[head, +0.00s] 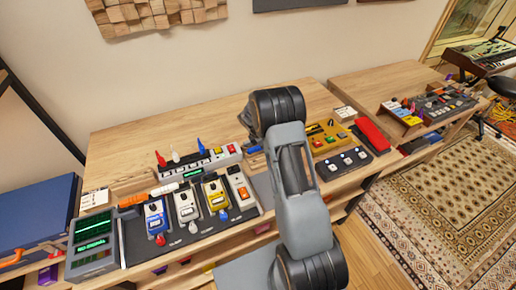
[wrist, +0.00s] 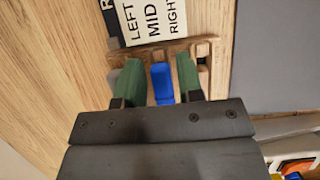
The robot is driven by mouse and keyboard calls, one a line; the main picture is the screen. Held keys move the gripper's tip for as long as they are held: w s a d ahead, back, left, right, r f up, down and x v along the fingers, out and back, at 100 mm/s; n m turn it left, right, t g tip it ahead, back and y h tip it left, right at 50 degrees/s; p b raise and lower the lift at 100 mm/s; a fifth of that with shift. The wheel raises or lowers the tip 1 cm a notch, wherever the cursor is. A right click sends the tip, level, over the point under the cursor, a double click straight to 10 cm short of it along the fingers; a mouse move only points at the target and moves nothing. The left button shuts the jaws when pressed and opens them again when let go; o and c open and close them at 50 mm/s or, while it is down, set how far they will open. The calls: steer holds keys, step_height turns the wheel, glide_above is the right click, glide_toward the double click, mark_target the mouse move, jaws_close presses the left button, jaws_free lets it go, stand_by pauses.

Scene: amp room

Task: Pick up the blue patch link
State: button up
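The blue patch link (wrist: 161,84) is in the wrist view, standing at the middle of a small wooden rack (wrist: 205,48). A card (wrist: 150,22) reading LEFT, MID, RIGHT lies just beyond the rack. My gripper (wrist: 159,68) is open, with one green finger on each side of the blue link. A gap shows on the left, and the right finger is very close to the link; I cannot tell whether it touches.
A yellow box (head: 327,139) and a red case (head: 371,135) are on the right. The wooden desk (head: 165,125) is bare at the back left.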

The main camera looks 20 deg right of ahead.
steer(key=shift+c, duration=0.4)
jaws_close()
steer(key=shift+r, duration=0.15)
